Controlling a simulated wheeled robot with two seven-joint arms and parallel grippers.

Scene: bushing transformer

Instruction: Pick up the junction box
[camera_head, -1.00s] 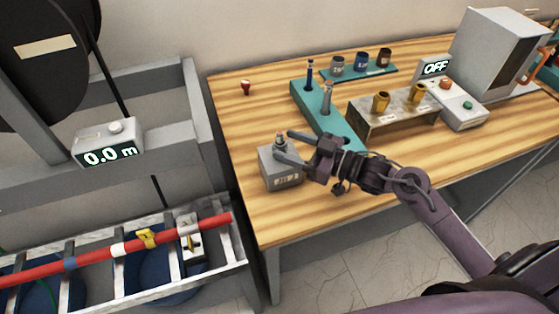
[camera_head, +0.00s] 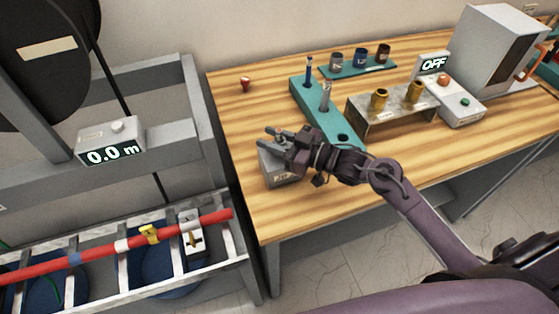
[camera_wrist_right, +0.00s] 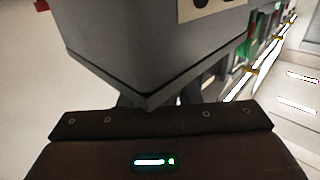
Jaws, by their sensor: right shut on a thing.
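The junction box (camera_head: 274,171) is a small grey box with a label on its front, at the left front part of the wooden table. My right gripper (camera_head: 273,137) is at the top of the box and shut on it. The gripper and wrist hide part of the box's top and right side. In the right wrist view, the grey box (camera_wrist_right: 160,42) fills the upper middle, close to the gripper, with part of its pale label at the top. I cannot tell whether the box touches the table. My left gripper is not in view.
A teal holder (camera_head: 318,112) with upright tools stands behind the box. A metal stand (camera_head: 388,110) with brass bushings and an "OFF" control unit (camera_head: 452,100) are to the right. A rack (camera_head: 215,262) with a red cable stands left of the table. The table's front left is clear.

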